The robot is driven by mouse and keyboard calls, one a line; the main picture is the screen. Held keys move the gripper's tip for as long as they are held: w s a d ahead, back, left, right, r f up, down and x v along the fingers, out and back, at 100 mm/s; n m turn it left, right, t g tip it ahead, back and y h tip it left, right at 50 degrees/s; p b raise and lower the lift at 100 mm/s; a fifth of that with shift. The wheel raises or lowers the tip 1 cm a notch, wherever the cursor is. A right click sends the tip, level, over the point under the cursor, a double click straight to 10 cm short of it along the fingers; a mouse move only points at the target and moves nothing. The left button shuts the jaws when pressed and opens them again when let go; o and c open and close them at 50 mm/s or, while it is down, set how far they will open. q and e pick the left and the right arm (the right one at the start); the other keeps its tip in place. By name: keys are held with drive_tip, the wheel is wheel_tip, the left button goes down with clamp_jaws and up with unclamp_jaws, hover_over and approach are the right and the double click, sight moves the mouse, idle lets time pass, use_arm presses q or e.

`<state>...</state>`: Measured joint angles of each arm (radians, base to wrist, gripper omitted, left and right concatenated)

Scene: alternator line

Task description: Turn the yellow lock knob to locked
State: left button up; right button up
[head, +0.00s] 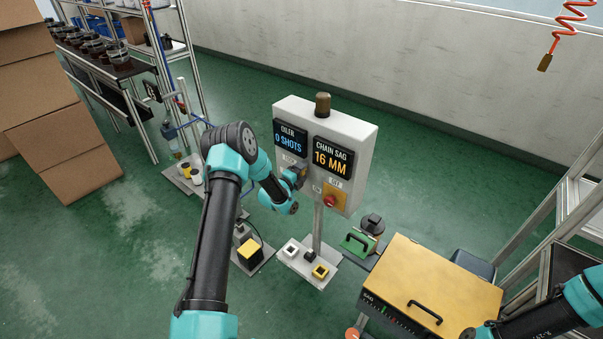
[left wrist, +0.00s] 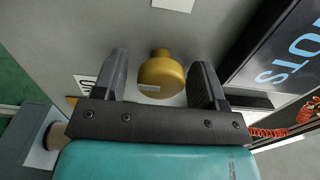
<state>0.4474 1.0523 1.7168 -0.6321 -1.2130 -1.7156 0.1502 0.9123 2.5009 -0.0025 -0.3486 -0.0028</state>
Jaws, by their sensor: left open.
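The yellow lock knob (left wrist: 162,74) sticks out of the grey face of the panel box (head: 364,143), with a small white mark on it. In the left wrist view it sits between the two fingers of my left gripper (left wrist: 160,60). The fingers are open, one on each side, with a visible gap on both sides. In the head view my left gripper (head: 297,177) is at the panel's lower left, below the oiler display (head: 288,138), and hides the knob. My right arm shows at the lower right; its gripper is out of view.
A red knob (head: 329,201) on a yellow plate sits lower right on the panel, under the chain sag display (head: 331,158). A yellow-topped box (head: 440,280) with a handle stands at the right. Cardboard boxes (head: 55,120) are stacked at the left.

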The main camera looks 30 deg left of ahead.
use_arm(q)
drive_tip(key=shift+s, duration=0.1)
drive_tip(key=s+a, duration=0.2)
drive_tip(key=s, duration=1.5)
drive_tip(key=shift+a, duration=0.3)
drive_tip(key=s+d+f+n+g, duration=0.3)
drive_tip(key=d+f+n+g, duration=0.1)
drive_tip(key=d+n, duration=0.25)
drive_tip(key=s+d+f+n+g, duration=0.3)
drive_tip(key=d+f+n+g, duration=0.15)
drive_tip(key=d, duration=0.35)
drive_tip(key=s+d+n+g+h, duration=0.1)
drive_tip(key=s+d+n+g, duration=0.7)
drive_tip(key=s, duration=0.8)
drive_tip(key=d+n, duration=0.2)
drive_tip(key=shift+d+f+n, duration=0.3)
drive_tip(key=shift+d, duration=0.05)
